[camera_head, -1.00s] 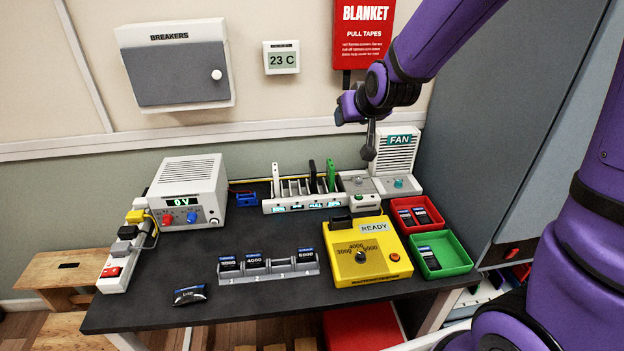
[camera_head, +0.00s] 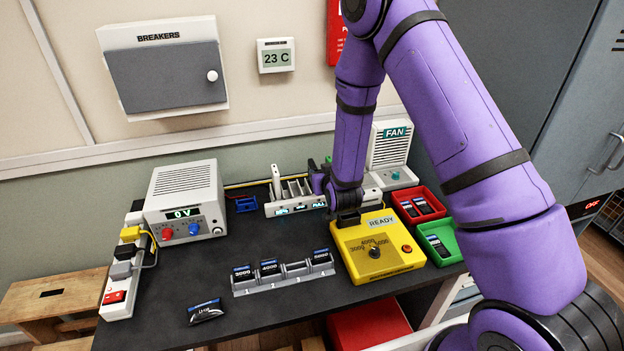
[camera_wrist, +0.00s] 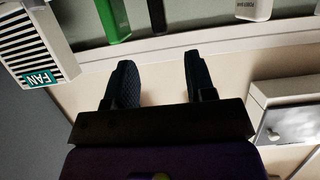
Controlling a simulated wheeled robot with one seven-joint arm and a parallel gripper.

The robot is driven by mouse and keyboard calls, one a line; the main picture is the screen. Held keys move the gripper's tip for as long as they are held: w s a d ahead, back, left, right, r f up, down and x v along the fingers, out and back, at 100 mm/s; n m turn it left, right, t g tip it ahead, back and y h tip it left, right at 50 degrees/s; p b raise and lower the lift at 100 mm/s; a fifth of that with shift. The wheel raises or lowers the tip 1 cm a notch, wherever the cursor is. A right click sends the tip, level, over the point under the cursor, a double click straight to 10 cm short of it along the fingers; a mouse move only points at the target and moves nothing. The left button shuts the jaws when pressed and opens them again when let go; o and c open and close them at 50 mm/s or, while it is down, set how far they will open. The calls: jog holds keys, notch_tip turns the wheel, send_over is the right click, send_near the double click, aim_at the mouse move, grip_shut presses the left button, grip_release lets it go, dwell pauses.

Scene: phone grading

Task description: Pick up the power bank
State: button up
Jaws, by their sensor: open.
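The power bank is most likely the white upright slab (camera_head: 276,182) in the left end of the white slotted rack (camera_head: 286,208), at the back of the table. The wrist view shows its lower part, with small dark lettering (camera_wrist: 254,10), at the top edge. My gripper (camera_wrist: 157,78) is open, with nothing between its fingers. In the wrist view the slab is up and to the right of the fingers, apart from them. In the head view my wrist is just right of the slab, hiding the rack's right part.
The wrist view also shows a green slab (camera_wrist: 114,18) and a thin black one (camera_wrist: 157,15) in the rack. The fan (camera_head: 390,150) stands to the right. A yellow tester (camera_head: 350,250) and a battery holder (camera_head: 285,278) are in front.

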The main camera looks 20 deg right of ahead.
aim_at(313, 167)
jog(key=x, duration=1.1)
grip_shut()
